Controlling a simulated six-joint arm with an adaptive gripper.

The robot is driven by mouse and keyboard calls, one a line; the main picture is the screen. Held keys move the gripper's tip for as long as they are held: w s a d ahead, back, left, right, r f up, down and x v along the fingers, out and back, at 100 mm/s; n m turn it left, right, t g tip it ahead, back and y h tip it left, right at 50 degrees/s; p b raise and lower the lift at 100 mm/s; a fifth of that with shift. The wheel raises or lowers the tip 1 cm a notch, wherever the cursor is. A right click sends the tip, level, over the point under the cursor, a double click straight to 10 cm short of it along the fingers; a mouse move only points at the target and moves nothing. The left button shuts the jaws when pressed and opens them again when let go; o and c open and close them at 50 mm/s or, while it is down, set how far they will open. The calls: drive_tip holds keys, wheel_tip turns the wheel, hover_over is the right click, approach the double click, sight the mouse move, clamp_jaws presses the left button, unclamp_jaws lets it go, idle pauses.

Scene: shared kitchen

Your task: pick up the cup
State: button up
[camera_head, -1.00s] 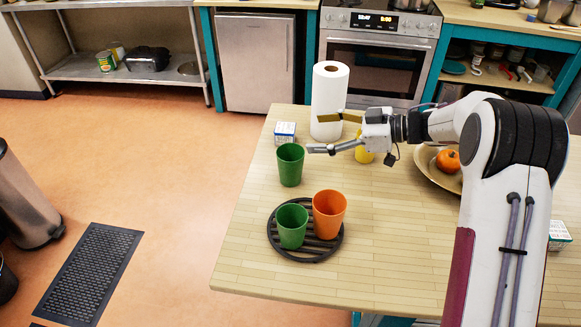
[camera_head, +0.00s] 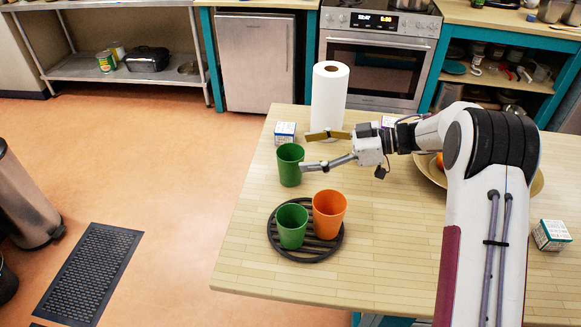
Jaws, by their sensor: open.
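A green cup (camera_head: 288,168) stands upright on the table, left of my gripper. A second green cup (camera_head: 291,229) and an orange cup (camera_head: 328,216) stand upright on a dark round slatted trivet (camera_head: 318,256) nearer the front. My gripper (camera_head: 305,151) is open and empty, its fingers pointing left toward the far green cup. The nearer fingertip meets that cup's right edge in the picture; I cannot tell whether it touches.
A paper towel roll (camera_head: 330,95) stands just behind my gripper. A small box (camera_head: 285,133) stands behind the far green cup. A plate (camera_head: 432,174) with orange fruit is partly behind my arm. Another box (camera_head: 551,235) is at the right. The table's front middle is clear.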

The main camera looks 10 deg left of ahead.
sight(278, 155)
drive_tip(key=shift+a+f, duration=0.1)
drive_tip(key=shift+a, duration=0.2)
drive_tip(key=shift+a, duration=0.1)
drive_tip(key=shift+x, duration=2.5)
drive_tip(key=shift+w, duration=0.15)
drive_tip(key=c, duration=1.2)
